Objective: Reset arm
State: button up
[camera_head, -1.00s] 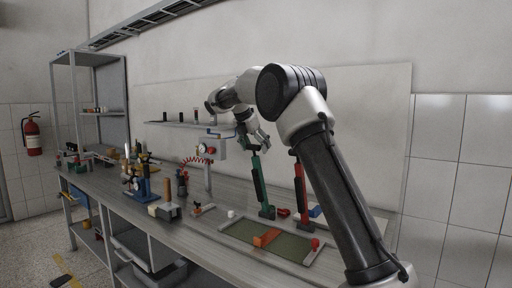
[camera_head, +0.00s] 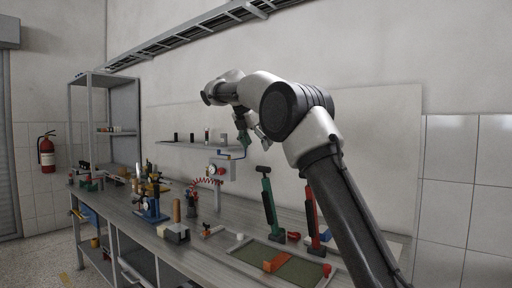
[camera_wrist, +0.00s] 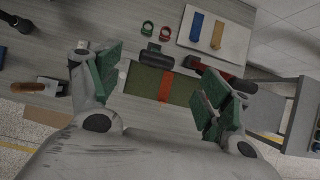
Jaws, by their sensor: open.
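My gripper (camera_head: 247,135) is raised above the workbench in the head view, at the end of my bent arm. In the wrist view my gripper (camera_wrist: 158,88) has its two green-padded fingers wide apart with nothing between them. The mat (camera_head: 297,272) and orange piece (camera_head: 276,262) also show on the bench in the head view. A green-handled tool (camera_head: 269,206) and a red-handled tool (camera_head: 312,215) stand behind the mat, apart from my gripper.
The grey workbench (camera_head: 130,216) runs along the wall and holds a blue-based device (camera_head: 152,204) and a gauge (camera_head: 213,170). A small shelf (camera_head: 180,144) is close behind my gripper. A metal rack (camera_head: 124,150) and a fire extinguisher (camera_head: 47,152) are at the left.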

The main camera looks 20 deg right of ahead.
jog(key=s+d+f+m+y, duration=0.15)
jog(key=s+m, duration=0.25)
jog(key=s, duration=0.4)
jog(key=s+d+m+y, duration=0.1)
jog(key=s+d+m, duration=0.25)
jog(key=s, duration=0.45)
jog(key=s+d+f+m+y, duration=0.1)
jog(key=s+m, duration=0.4)
jog(key=s, duration=0.3)
jog(key=s+f+m+y, duration=0.1)
jog(key=s+f+m, duration=0.5)
jog(key=s, duration=0.5)
jog(key=s+f+m+y, duration=0.1)
jog(key=s+f+m, duration=0.5)
jog(key=s+f, duration=0.4)
jog(key=shift+s+f+t, duration=0.35)
jog(key=shift+s+t, duration=0.05)
jog(key=shift+s, duration=0.8)
